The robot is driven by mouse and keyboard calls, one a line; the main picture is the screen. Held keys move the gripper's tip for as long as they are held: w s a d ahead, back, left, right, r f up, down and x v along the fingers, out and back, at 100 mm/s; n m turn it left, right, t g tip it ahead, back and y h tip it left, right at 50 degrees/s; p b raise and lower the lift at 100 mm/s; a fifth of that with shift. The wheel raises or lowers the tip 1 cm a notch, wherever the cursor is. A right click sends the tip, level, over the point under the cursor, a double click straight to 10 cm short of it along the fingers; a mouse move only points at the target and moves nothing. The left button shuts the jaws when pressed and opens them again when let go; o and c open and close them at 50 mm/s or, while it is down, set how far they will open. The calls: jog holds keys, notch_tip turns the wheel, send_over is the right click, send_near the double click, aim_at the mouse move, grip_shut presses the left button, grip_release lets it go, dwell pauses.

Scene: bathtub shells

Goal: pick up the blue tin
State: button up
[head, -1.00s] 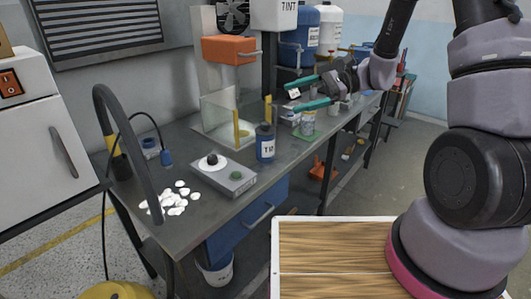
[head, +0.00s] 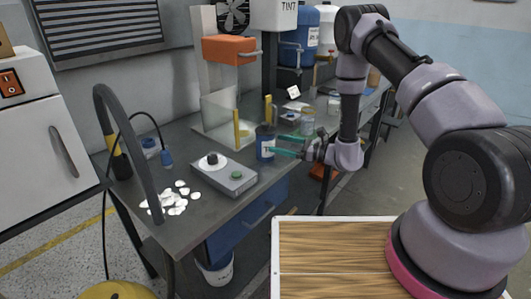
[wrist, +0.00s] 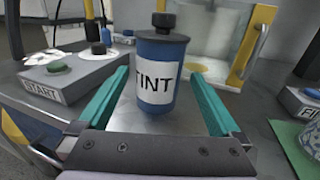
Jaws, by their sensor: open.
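The blue tin (head: 265,143) stands upright on the grey workbench, with a black cap and a white label. In the wrist view the blue tin (wrist: 160,75) stands a little beyond and between the two teal fingers, its label reading "TINT". My gripper (head: 285,147) is open and empty, level with the tin and reaching in from its right. In the wrist view my gripper (wrist: 160,92) has one finger on each side of the tin's line, with visible gaps. The tin's lower right is partly hidden by a finger in the head view.
A grey box (head: 224,174) with a green button, marked START in the wrist view, stands left of the tin. A clear-walled booth (head: 222,118) with yellow edges is behind it. White chips (head: 173,200) lie on the bench (head: 185,237). A jar (head: 307,121) stands to the right.

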aim_at(266, 140)
jog(key=shift+x, duration=2.9)
jog(key=shift+r, duration=0.1)
grip_shut()
